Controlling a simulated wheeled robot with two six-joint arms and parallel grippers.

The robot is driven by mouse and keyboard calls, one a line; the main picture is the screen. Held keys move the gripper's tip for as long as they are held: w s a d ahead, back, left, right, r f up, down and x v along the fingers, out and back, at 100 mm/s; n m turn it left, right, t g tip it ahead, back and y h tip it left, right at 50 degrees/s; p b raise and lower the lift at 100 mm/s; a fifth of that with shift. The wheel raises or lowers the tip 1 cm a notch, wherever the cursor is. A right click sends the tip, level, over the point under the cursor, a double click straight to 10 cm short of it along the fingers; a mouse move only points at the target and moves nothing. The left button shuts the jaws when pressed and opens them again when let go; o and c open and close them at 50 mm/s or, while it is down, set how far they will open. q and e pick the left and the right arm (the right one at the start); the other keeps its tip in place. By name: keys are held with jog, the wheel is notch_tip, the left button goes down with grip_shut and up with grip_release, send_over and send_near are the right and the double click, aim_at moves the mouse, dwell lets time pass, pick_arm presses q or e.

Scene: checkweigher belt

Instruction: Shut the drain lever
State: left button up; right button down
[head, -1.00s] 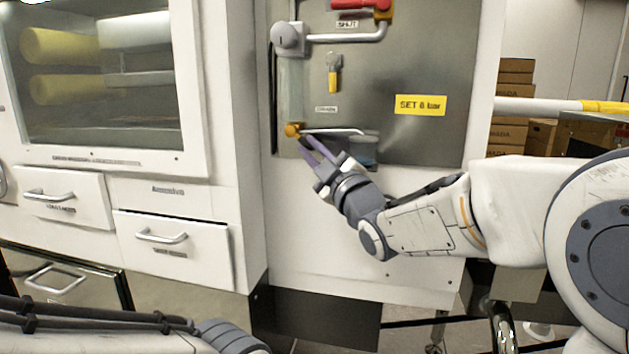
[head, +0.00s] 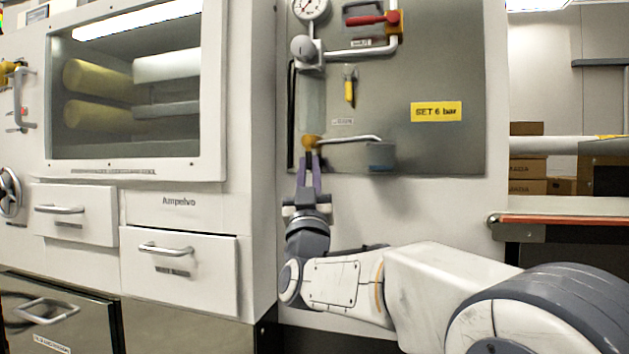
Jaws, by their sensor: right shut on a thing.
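The steel panel carries a small brass-yellow drain fitting (head: 311,141) at the foot of a clear upright bowl (head: 311,98). A thin pale tube (head: 350,138) runs right from the fitting above a grey cup (head: 380,155). My right gripper (head: 310,158) comes up from below and is shut on the fitting's lower part, where I take the drain lever to be. The fingers hide that part, so the lever's exact angle cannot be told. My left gripper is out of view.
A gauge (head: 309,8), a red-handled valve (head: 372,19) and a hanging yellow-handled item (head: 349,88) are higher on the panel. Two drawers (head: 180,266) and a glazed cabinet (head: 135,90) stand left. A bench (head: 570,217) juts out at right.

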jog(key=shift+w+a+f+m+h, duration=0.1)
jog(key=shift+a+m+h, duration=0.05)
jog(key=shift+m+h, duration=0.35)
jog(key=shift+a+f+m+h, duration=0.15)
jog(key=shift+m+h, duration=0.25)
jog(key=shift+m, duration=0.2)
jog(key=shift+r+m, duration=0.15)
jog(key=shift+m, duration=0.15)
jog(key=c, duration=0.8)
grip_release()
jog(key=shift+c, duration=0.2)
jog(key=shift+h, duration=0.5)
jog(key=p+v, duration=0.1)
jog(key=v, duration=0.9)
jog(key=shift+y, duration=0.3)
